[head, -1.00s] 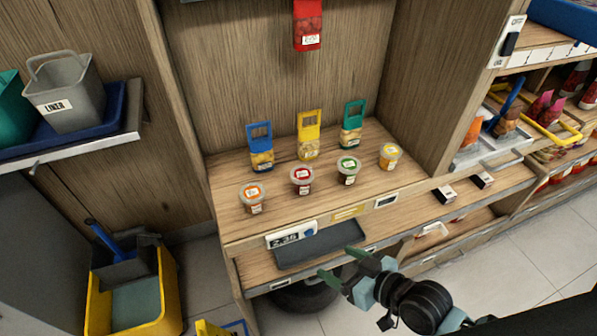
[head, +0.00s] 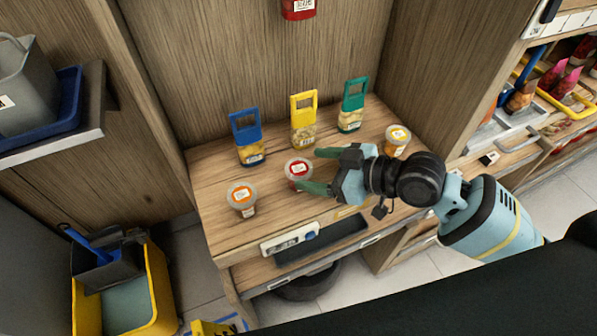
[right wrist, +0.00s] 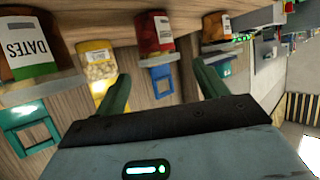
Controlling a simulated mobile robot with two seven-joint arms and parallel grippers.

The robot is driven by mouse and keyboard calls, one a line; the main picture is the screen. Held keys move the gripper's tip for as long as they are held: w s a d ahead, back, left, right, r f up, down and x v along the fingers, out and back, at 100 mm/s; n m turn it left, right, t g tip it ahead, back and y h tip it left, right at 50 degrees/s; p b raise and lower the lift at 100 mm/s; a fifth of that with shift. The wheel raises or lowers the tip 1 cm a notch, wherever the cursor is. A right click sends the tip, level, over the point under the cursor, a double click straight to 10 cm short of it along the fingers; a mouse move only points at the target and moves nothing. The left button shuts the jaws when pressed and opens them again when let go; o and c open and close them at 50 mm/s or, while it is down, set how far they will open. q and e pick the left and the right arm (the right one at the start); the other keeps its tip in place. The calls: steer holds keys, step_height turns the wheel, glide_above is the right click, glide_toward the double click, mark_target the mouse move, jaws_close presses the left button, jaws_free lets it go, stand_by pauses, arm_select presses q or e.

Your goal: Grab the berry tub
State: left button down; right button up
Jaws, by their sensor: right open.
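The berry tub, taken as the small tub with a red label and clear lid (head: 298,170), stands upright on the wooden shelf. It also shows in the right wrist view (right wrist: 153,34), ahead of the gap between the fingers. My right gripper (head: 314,171) is open, with its green fingertips pointing left at the tub, one finger to the far side and one to the near side. In the right wrist view the open gripper (right wrist: 161,88) has nothing between its fingers. Whether a finger touches the tub cannot be told. My left gripper is not in view.
A dates tub (right wrist: 30,45) shows in the wrist view. Blue (head: 248,142), yellow (head: 303,122) and green (head: 351,108) tagged packs stand behind.

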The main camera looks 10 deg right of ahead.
mark_target(301, 168)
steer(key=shift+w+a+f, duration=0.25)
steer(key=shift+w+a, duration=0.2)
steer(key=shift+a, duration=0.05)
steer(key=shift+w+a+f, duration=0.1)
steer(key=shift+a+f, duration=0.05)
steer(key=shift+a, duration=0.05)
steer(key=x, duration=0.3)
steer(key=shift+w+f, duration=0.15)
steer(key=shift+f, duration=0.1)
steer(key=shift+w+a+f, duration=0.3)
steer(key=shift+a, duration=0.15)
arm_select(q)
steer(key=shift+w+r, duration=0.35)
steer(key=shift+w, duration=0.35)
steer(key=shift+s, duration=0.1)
arm_select(e)
steer(key=shift+c, duration=0.4)
steer(key=c, duration=0.8)
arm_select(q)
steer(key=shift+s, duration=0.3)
arm_select(e)
steer(key=shift+r, duration=0.1)
